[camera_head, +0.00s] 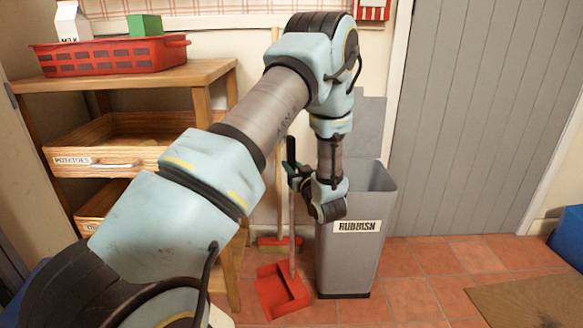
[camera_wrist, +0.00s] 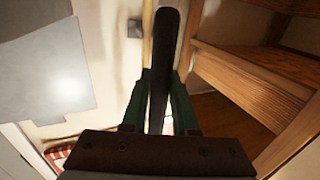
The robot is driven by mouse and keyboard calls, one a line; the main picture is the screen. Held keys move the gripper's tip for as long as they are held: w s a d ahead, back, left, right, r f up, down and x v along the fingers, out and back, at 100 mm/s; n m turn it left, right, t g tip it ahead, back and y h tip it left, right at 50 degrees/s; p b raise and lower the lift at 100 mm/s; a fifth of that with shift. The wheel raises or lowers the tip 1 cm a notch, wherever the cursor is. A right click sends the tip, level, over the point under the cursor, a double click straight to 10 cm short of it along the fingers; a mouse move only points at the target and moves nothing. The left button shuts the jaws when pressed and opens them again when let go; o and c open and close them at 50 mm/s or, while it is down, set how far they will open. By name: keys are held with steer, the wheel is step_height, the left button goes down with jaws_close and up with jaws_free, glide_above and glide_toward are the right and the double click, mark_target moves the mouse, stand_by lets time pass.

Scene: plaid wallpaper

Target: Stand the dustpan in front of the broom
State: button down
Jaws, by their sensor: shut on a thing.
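The red dustpan (camera_head: 283,291) is low at the floor in the head view, with its long upright handle rising to a dark grip. I cannot tell whether its pan touches the floor. My gripper (camera_head: 297,176) is shut on the upper handle. In the wrist view the dark grip (camera_wrist: 165,55) stands between the green fingers of my gripper (camera_wrist: 160,105). The broom (camera_head: 279,244) stands behind the dustpan, its red head on the floor and its wooden stick upright. My arm hides part of the stick.
A grey rubbish bin (camera_head: 345,262) with its lid up stands just right of the dustpan. A wooden shelf unit (camera_head: 205,76) with drawers and a red basket (camera_head: 105,58) is at the left.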

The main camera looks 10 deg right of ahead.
steer(key=c, duration=0.7)
jaws_free()
steer(key=shift+s, duration=0.1)
steer(key=p+v, duration=0.1)
steer(key=v, duration=1.1)
steer(key=w+a+r+g+h, duration=0.2)
steer(key=w+a+g+h, duration=0.3)
steer(key=a+g, duration=0.2)
steer(key=s+a+r+m+g, duration=0.1)
steer(key=s+a+g, duration=0.2)
steer(key=s+a, duration=0.2)
steer(key=s+a+r+m+g, duration=0.1)
steer(key=s+a+r+g, duration=0.1)
steer(key=s+a, duration=0.4)
steer(key=s+a+r+m+g+y, duration=0.1)
steer(key=s+a+r+g, duration=0.1)
steer(key=s+a+g, duration=0.2)
steer(key=shift+s+a+r+m, duration=0.1)
steer(key=shift+s+a+m, duration=0.05)
steer(key=shift+s+a, duration=0.6)
steer(key=shift+s+a+m, duration=0.15)
steer(key=shift+s+a, duration=0.3)
steer(key=shift+s, duration=0.5)
